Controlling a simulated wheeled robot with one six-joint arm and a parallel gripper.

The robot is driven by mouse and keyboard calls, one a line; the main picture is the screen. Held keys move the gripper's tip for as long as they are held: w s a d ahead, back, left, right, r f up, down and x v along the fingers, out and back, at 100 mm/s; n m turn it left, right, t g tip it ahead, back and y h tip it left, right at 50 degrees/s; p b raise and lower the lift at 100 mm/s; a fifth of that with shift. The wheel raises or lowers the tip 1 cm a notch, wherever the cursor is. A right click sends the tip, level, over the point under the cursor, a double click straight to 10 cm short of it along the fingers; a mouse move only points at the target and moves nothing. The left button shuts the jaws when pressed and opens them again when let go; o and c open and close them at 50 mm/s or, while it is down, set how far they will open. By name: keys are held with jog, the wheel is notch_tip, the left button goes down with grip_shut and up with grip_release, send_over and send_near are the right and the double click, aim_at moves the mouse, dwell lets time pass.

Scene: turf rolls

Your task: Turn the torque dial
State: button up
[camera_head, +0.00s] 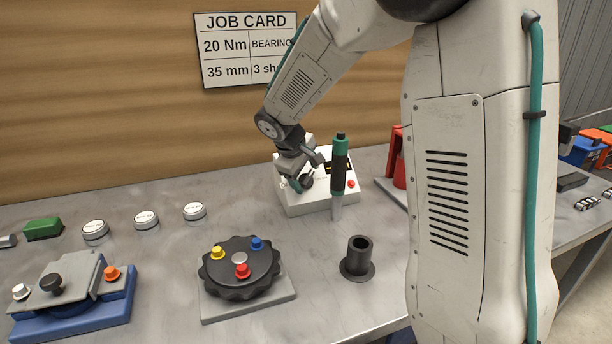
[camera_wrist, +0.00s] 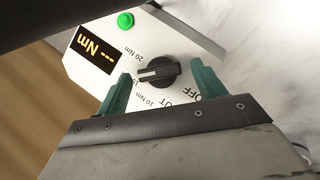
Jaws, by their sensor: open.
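The torque dial (camera_wrist: 158,72) is a black knob with a pale pointer bar on a white control box (camera_head: 320,203). The pointer bar lies on the side of the 15 mark. A display (camera_wrist: 93,48) reads "--- Nm" in yellow. My gripper (camera_wrist: 160,88) is open, with one green finger on each side of the dial and a visible gap to it. In the head view my gripper (camera_head: 302,184) is over the box's left part.
A green-and-black upright tool (camera_head: 340,165) stands just in front of the box, close to my gripper. A black flanged cup (camera_head: 358,258) and a round black dial plate with coloured knobs (camera_head: 240,283) stand nearer. A job card (camera_head: 246,48) hangs on the wall behind.

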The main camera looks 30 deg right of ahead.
jog(key=shift+d+f, duration=0.15)
jog(key=shift+f, duration=0.15)
jog(key=c, duration=1)
jog(key=shift+o, duration=0.2)
jog(key=shift+m, duration=0.3)
jog(key=m+y, duration=0.2)
jog(key=shift+w+d+r+m+g, duration=0.1)
jog(key=shift+d+m+g, duration=0.1)
jog(key=shift+m+g, duration=0.15)
jog(key=m+y, duration=0.2)
jog(key=m, duration=0.2)
jog(key=shift+d+y, duration=0.15)
jog(key=shift+y, duration=0.15)
